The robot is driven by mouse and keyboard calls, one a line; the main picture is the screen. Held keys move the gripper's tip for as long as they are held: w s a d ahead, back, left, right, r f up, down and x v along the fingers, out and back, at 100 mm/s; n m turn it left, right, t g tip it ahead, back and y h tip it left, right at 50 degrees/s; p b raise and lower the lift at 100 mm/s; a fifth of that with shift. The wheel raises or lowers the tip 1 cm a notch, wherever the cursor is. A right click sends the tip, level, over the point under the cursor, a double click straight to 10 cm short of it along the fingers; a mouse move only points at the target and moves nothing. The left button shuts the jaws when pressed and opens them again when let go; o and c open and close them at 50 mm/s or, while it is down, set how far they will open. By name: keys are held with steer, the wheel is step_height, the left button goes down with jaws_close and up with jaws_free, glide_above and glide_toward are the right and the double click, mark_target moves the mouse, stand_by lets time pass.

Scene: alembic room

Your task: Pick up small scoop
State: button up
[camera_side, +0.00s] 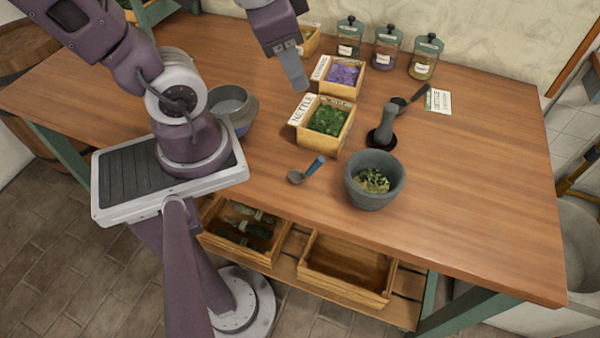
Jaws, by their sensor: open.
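A small scoop (307,170) lies on the wooden table, with a round metal bowl at its left end and a blue handle pointing up and to the right. It is left of the stone mortar and in front of the nettle box. My gripper (294,76) hangs above the table at the upper middle, pointing down, up and back from the scoop in the picture. It is open with nothing visible in it. Its fingers overlap in this view, so the gap between them is hidden.
A stone mortar (374,190) holds green leaves. A nettle box (338,138) and a purple-filled box (354,89) stand behind. A pestle (386,128) stands upright near a dark scoop (412,97). A grey bowl (238,110) is at left. The table's right side is clear.

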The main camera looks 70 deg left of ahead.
mark_target(314, 164)
steer(key=w+d+f+m+g+h, duration=0.1)
steer(key=f+m, duration=0.2)
steer(key=f, duration=0.3)
steer(key=w+d+f+m+g, duration=0.1)
steer(key=f+m+g, duration=0.1)
steer(key=f, duration=0.4)
steer(key=w+d+f+m+g+h, duration=0.1)
steer(key=f+m+g, duration=0.1)
steer(key=f+m, duration=0.2)
step_height(314, 164, down, 2)
steer(key=shift+w+f+m+h, duration=0.15)
steer(key=shift+f+m+h, duration=0.15)
steer(key=shift+m, duration=0.1)
step_height(314, 164, down, 7)
steer(key=shift+r, duration=0.2)
jaws_close()
